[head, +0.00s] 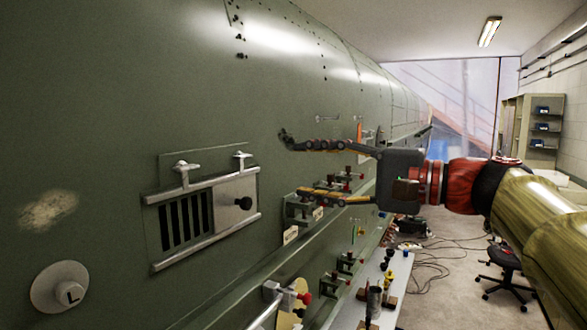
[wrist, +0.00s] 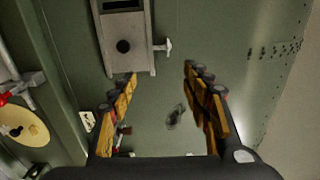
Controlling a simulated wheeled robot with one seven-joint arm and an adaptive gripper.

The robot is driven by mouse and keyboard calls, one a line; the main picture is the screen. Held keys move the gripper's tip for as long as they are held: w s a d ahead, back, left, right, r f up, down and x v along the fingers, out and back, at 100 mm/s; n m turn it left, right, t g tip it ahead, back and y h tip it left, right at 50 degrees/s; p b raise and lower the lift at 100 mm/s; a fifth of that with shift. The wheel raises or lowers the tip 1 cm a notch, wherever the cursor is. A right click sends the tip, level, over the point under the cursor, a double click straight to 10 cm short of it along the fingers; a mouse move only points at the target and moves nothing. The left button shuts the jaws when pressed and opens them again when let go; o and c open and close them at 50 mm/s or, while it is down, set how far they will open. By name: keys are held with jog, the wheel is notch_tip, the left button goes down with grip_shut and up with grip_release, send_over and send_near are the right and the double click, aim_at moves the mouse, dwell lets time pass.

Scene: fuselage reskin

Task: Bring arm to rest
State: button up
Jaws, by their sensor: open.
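My gripper (head: 288,168) is open and empty in the head view, its two fingers spread and pointing left toward the green fuselage (head: 290,90). In the wrist view my gripper (wrist: 160,78) also shows nothing between its fingers, with green skin beyond them. My arm reaches in from the right of the head view. A vent panel (head: 205,213) with a slotted grille, a dark knob and metal rails is on the fuselage left of my gripper. The same panel (wrist: 124,25) shows beyond the fingertips in the wrist view. I cannot tell the exact gap to the skin.
A white bench (head: 375,290) with small tools and clamps runs along the fuselage below my gripper. A round plate marked L (head: 60,287) is at lower left. A stool (head: 505,270), floor cables and shelves (head: 540,130) stand at right. Some floor between is clear.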

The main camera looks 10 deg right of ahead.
jog(key=shift+s+d, duration=0.25)
jog(key=shift+d, duration=0.05)
jog(key=s+d+f+g+h, duration=0.1)
jog(key=d+f+h, duration=0.25)
jog(key=f, duration=0.95)
jog(key=s+d+f+g+h, duration=0.15)
jog(key=f+h, duration=0.25)
jog(key=f, duration=0.8)
jog(key=s+d+f+n+g+h+b, duration=0.1)
jog(key=s+f+n+h+b, duration=0.2)
jog(key=s+f, duration=0.6)
jog(key=s+f+n+g+h+b, duration=0.2)
jog(key=s+f, duration=0.7)
jog(key=f, duration=0.7)
jog(key=n+h+b, duration=0.1)
jog(key=n, duration=0.1)
jog(key=shift+d+f+n+h, duration=0.35)
jog(key=shift+d+n, duration=0.05)
